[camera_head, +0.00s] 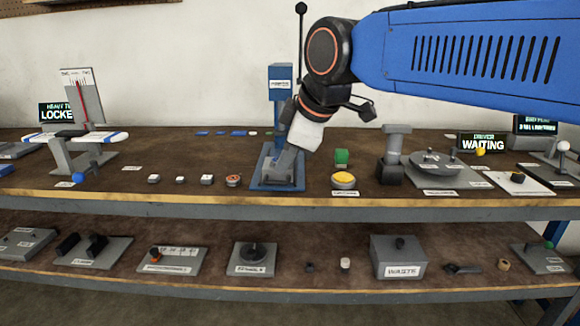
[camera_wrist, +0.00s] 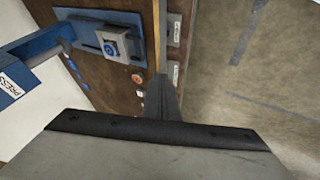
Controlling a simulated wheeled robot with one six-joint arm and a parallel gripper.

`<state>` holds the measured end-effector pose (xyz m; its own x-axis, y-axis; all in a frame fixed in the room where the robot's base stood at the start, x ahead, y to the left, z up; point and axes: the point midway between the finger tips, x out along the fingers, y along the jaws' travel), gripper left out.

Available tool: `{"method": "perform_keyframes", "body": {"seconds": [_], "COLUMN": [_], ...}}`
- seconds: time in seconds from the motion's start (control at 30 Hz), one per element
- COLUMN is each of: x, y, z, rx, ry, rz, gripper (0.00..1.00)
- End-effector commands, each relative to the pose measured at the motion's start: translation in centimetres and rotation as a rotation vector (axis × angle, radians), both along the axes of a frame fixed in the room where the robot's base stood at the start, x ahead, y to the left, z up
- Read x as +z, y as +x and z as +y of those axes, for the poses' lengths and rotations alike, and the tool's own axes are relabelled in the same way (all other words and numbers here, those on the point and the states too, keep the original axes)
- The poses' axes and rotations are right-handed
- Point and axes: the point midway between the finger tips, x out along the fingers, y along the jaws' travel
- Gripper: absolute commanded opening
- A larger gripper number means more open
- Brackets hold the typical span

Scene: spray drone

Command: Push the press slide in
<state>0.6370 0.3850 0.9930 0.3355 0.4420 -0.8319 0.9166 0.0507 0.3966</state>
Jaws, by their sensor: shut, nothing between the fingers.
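The press is a blue upright post (camera_head: 281,85) on a blue base plate (camera_head: 258,183) near the table's front edge. In the wrist view its labelled blue head (camera_wrist: 12,88) is at the left. A pale grey block with a round blue mark, apparently the press slide (camera_wrist: 118,43), sits on the blue base plate (camera_wrist: 85,33). My gripper (camera_head: 288,164) is shut and empty, pointing down in front of the press and hiding part of it. In the wrist view my dark fingers (camera_wrist: 161,82) are right of and below the block, near the table edge, apparently apart from it.
An orange round button (camera_head: 233,180) and small grey blocks (camera_head: 207,179) lie left of the press. A dark grey stand (camera_head: 391,172) is farther right. A lower shelf (camera_head: 325,285) holds more fixtures.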

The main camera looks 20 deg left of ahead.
Motion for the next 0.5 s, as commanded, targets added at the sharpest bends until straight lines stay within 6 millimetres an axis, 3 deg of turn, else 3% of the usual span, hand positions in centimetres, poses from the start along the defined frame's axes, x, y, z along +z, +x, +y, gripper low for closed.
{"method": "perform_keyframes", "body": {"seconds": [0.5], "x": [-7.4], "y": [3.0], "z": [3.8], "rx": [-0.002], "ry": [-0.001], "rz": [0.002], "gripper": [0.00]}}
